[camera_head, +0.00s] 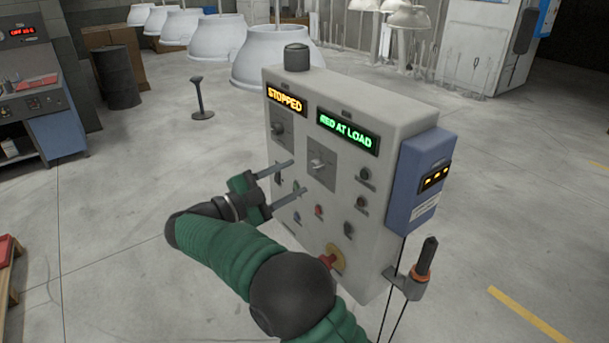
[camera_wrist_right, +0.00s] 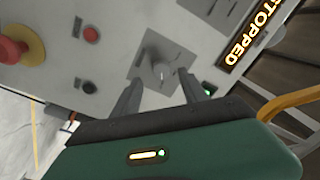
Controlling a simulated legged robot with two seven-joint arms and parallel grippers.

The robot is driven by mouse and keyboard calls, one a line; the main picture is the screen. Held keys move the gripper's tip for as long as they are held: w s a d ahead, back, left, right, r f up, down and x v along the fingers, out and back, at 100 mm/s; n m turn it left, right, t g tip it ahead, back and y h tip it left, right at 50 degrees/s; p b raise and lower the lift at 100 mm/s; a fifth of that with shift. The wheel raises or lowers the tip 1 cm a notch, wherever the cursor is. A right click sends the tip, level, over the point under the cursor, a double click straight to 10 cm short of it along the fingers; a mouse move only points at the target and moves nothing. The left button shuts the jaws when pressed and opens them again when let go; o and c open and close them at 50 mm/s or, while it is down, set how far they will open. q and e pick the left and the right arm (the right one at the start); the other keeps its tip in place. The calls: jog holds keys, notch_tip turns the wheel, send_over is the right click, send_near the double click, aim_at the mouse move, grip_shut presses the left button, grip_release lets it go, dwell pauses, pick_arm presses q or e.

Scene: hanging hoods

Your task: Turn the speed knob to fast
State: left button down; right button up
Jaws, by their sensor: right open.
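The grey control panel (camera_head: 290,220) has a lit STOPPED display and a lit green display. A light knob on a dark square plate (camera_head: 318,163) sits below the green display. Another knob on a similar plate (camera_head: 279,126) is below STOPPED. I cannot read the labels, so I cannot tell which is the speed knob. My right gripper (camera_head: 297,177) is open and empty in front of the panel. In the right wrist view its fingers (camera_wrist_right: 160,92) straddle the line of sight to the centre knob (camera_wrist_right: 160,70), with no visible contact. My left gripper is not in view.
A red emergency button on yellow (camera_head: 331,258) sits low on the panel, with several small buttons around. A blue box (camera_head: 418,180) is on its right side, with a dark-handled device (camera_head: 418,270) below. White hoods (camera_head: 270,55) hang behind.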

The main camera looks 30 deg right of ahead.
jog(key=s+a+b, duration=0.1)
jog(key=a, duration=1.1)
jog(key=shift+f, duration=0.25)
